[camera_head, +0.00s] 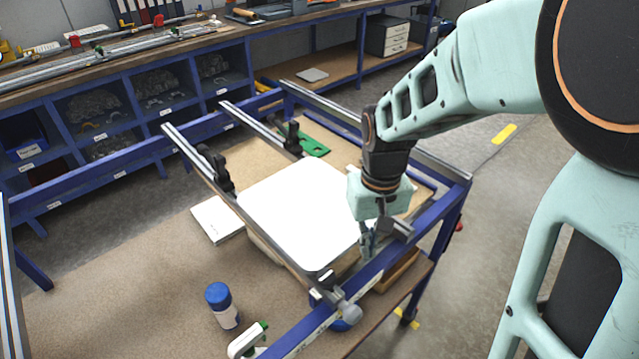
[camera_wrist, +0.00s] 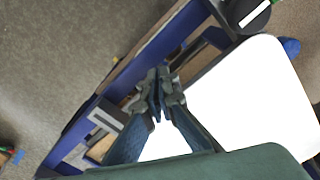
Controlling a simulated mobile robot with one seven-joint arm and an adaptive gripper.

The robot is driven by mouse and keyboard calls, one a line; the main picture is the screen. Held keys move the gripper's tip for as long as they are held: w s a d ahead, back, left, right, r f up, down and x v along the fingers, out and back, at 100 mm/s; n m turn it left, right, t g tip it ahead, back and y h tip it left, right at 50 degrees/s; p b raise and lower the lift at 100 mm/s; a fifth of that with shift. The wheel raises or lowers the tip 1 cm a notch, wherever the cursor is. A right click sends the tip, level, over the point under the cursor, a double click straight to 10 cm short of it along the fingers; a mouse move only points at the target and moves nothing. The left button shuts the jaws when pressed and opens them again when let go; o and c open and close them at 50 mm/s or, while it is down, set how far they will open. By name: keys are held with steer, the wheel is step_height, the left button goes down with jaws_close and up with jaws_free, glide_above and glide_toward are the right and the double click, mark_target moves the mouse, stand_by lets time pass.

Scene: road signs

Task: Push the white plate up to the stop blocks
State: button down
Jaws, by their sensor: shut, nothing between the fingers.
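The white plate (camera_head: 300,212) lies flat across the metal rails of a blue frame in the head view. It fills the right side of the wrist view (camera_wrist: 245,100). Two black upright blocks, apparently the stop blocks, stand on the rails past its far left side: one (camera_head: 217,170) by its left corner, one (camera_head: 293,137) by its top corner. Any gap there is too small to judge. My gripper (camera_head: 367,248) is shut and empty, pointing down beside the plate's right edge. In the wrist view its fingertips (camera_wrist: 158,92) are by that edge; contact is unclear.
A dark clamp-like part (camera_head: 327,282) sits by the plate's near corner. A green piece (camera_head: 314,146) lies behind the plate. A blue rail (camera_head: 375,268) runs along the right.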

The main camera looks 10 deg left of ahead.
steer(key=shift+w+a+p, duration=0.15)
steer(key=shift+w+a, duration=0.6)
steer(key=shift+a, duration=0.2)
steer(key=shift+w+a+p, duration=0.15)
steer(key=shift+w+a, duration=0.6)
steer(key=shift+a, duration=0.2)
steer(key=shift+s+d, duration=0.95)
steer(key=shift+d, duration=0.25)
step_height(320, 180, up, 8)
steer(key=p, duration=0.6)
glide_above(351, 235)
steer(key=s+d, duration=0.2)
steer(key=shift+w+d, duration=0.1)
steer(key=shift+d, duration=0.05)
